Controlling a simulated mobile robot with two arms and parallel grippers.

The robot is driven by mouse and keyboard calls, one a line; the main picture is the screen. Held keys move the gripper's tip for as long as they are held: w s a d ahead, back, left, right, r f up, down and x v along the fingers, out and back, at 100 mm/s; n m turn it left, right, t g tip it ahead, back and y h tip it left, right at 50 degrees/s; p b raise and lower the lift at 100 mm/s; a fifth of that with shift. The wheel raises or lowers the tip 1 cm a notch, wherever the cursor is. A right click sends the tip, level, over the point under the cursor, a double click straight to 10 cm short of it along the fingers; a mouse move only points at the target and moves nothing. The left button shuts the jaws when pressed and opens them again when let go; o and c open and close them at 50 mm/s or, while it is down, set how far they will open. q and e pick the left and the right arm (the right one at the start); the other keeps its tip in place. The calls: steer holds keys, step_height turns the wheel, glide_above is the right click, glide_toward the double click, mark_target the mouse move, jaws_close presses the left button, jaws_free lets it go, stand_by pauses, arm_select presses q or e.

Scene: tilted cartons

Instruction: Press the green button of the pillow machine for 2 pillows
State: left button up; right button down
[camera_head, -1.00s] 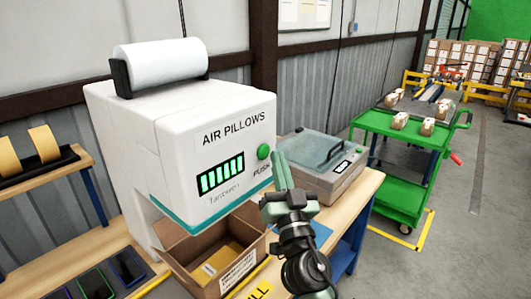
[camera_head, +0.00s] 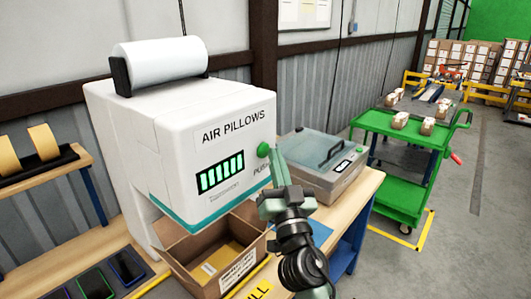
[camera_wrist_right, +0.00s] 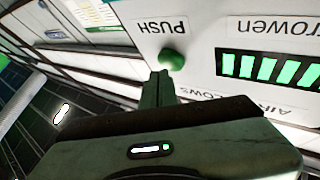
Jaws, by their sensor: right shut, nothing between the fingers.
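The white pillow machine (camera_head: 130,130), labelled "AIR PILLOWS", stands on the bench. Its round green button (camera_head: 263,150) sits at the right of the front face, above the word "PUSH". My right gripper (camera_head: 273,150) is shut and empty, its fingertips right at the button's right side. In the right wrist view the button (camera_wrist_right: 172,59) shows just beyond the closed fingertips (camera_wrist_right: 160,76); I cannot tell whether they touch. The lit green bar display (camera_head: 221,173) is left of the button. My left gripper is not in view.
An open carton (camera_head: 257,245) with a brown item inside stands below the machine's front. A grey device with a clear lid (camera_head: 325,170) is behind my right gripper.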

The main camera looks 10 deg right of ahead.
steer(key=shift+w+a+b, duration=0.3)
steer(key=shift+w+a, duration=0.1)
steer(key=shift+w, duration=0.05)
stand_by(0.9)
stand_by(0.3)
steer(key=shift+s+d, duration=0.55)
steer(key=shift+s, duration=0.15)
steer(key=shift+s+d+p, duration=0.25)
steer(key=shift+s+d, duration=0.55)
steer(key=shift+s, duration=0.2)
steer(key=shift+s+d+p, duration=0.25)
steer(key=shift+s+d, duration=0.5)
steer(key=shift+s, duration=0.2)
steer(key=shift+a+f, duration=0.1)
stand_by(1.3)
steer(key=s+d+m+y, duration=0.1)
steer(key=m+y, duration=0.1)
steer(key=m, duration=0.1)
steer(key=s+d+m+t+y, duration=0.1)
steer(key=m+y, duration=0.1)
steer(key=m, duration=0.1)
steer(key=s+d+m+y, duration=0.1)
steer(key=m+y, duration=0.1)
steer(key=m, duration=0.2)
steer(key=shift+t+y, duration=0.4)
